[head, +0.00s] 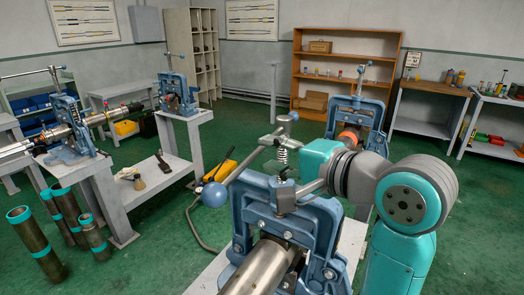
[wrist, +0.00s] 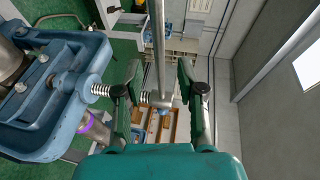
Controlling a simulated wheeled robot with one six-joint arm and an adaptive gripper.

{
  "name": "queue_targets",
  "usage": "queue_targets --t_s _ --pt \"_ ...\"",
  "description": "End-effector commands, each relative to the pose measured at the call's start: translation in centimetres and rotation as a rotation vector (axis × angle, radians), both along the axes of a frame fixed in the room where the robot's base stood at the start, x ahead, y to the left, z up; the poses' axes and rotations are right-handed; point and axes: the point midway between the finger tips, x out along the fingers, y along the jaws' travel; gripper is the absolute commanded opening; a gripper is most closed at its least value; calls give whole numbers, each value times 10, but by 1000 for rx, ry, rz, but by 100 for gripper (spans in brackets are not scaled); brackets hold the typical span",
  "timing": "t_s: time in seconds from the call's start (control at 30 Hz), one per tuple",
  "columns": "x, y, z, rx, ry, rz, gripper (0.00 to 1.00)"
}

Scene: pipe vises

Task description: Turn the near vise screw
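The near vise (head: 331,238) is a blue frame clamped over a steel pipe (head: 257,268), low in the middle of the head view. Its screw (head: 282,156) rises from the top, with a sliding handle bar (head: 248,166) that ends in a blue ball (head: 214,194). In the wrist view the vise frame (wrist: 45,110) is at left, and its threaded screw (wrist: 98,90) runs right to a hub (wrist: 157,99) with the grey handle bar (wrist: 159,45). My gripper (wrist: 160,80) is open, its fingers on either side of the bar and hub. Finger contact cannot be told.
A second blue vise (head: 345,103) stands behind the near one. Two more vises (head: 70,130) (head: 178,92) stand on grey stands at left. Dark pipes (head: 38,245) stand on the floor at lower left. Shelves (head: 345,65) line the back wall.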

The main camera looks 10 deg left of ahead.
Motion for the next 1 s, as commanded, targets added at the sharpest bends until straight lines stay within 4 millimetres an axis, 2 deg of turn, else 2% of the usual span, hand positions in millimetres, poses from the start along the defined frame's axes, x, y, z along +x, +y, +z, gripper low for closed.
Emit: queue_targets --t_s 0.03,0.2,0.4,0.87,1.0 --pt "-6 -10 2 0 -2 -4 39" --pt "-23 -37 8 0 -2 -4 39" --pt "-37 -57 13 0 -2 -4 39" --pt "-42 -63 14 0 0 -1 39" --pt "-39 -64 4 7 0 -11 39"
